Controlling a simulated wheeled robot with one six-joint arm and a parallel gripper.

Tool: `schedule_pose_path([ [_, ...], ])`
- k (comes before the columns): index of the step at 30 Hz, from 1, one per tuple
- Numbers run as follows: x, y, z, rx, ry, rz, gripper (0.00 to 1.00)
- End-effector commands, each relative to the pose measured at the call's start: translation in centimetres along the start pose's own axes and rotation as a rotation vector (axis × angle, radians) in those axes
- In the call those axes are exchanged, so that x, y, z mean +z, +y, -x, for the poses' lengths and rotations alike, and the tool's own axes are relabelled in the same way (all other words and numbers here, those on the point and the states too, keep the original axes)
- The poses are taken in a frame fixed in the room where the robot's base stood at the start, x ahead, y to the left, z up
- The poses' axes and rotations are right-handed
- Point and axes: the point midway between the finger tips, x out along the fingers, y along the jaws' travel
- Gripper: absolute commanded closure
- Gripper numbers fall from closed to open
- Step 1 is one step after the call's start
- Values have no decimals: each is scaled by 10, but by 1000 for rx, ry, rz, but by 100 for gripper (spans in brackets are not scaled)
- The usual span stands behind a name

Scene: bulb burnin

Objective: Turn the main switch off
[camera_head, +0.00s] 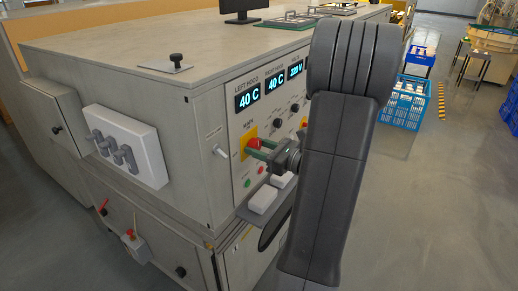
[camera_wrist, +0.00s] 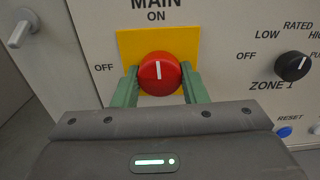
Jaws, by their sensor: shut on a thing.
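The main switch is a round red knob (camera_wrist: 160,73) on a yellow plate (camera_wrist: 187,43), with MAIN and ON printed above it and OFF to its left. The white mark on the knob points up, toward ON. In the head view the red knob (camera_head: 253,143) is on the front panel below the displays. My gripper (camera_wrist: 160,84) has its two green fingers on either side of the knob, shut on it. In the head view my gripper (camera_head: 259,149) reaches the panel from the right, and my arm hides part of the panel.
The zone 1 knob (camera_wrist: 293,66) is right of the main switch, with a blue reset button (camera_wrist: 284,132) below it. A grey handle (camera_wrist: 22,29) sticks out at the upper left. White blocks (camera_head: 262,199) lie on a ledge below the panel. Blue crates (camera_head: 402,102) stand on the floor behind.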

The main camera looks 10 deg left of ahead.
Motion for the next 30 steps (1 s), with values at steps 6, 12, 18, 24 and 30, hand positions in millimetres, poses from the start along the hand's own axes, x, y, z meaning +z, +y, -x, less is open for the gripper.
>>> schedule_pose_path([
  [6, -3, 0, 0, 1, 0, 120, 84],
  [12, -4, -1, 0, 0, 0, 294, 84],
  [18, -5, -1, 0, 0, -1, 484, 84],
  [24, -5, -1, 0, 0, -1, 675, 84],
  [30, -5, -1, 0, 0, 0, 866, 84],
])
